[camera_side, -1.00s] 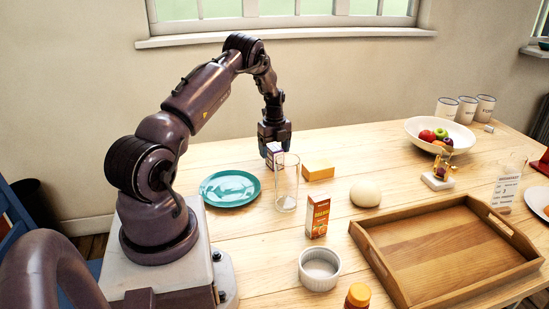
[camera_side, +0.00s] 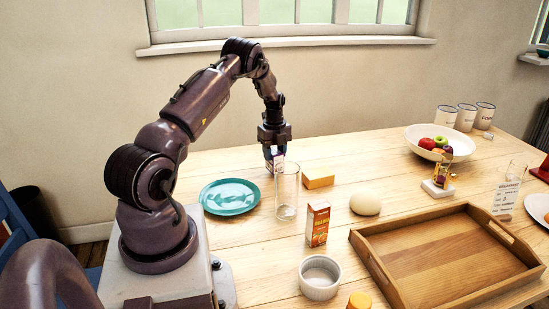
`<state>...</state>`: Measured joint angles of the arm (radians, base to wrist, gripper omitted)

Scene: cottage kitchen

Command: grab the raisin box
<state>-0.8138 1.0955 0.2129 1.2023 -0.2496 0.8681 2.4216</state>
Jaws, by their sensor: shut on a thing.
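My gripper (camera_side: 274,154) is beyond the clear glass, pointing down. Its fingers are shut on a small white and purple box (camera_side: 279,156), which is partly hidden by the fingers and the glass. I cannot read its label, and I cannot tell whether its base touches the table. An upright orange-red box (camera_side: 317,224) stands nearer the camera, apart from my gripper. Its lettering is too small to read surely.
The tall clear glass (camera_side: 287,192) stands just in front of the held box. A dough-like ball (camera_side: 365,197), white ramekin (camera_side: 319,278) and wooden tray (camera_side: 362,243) are nearer.

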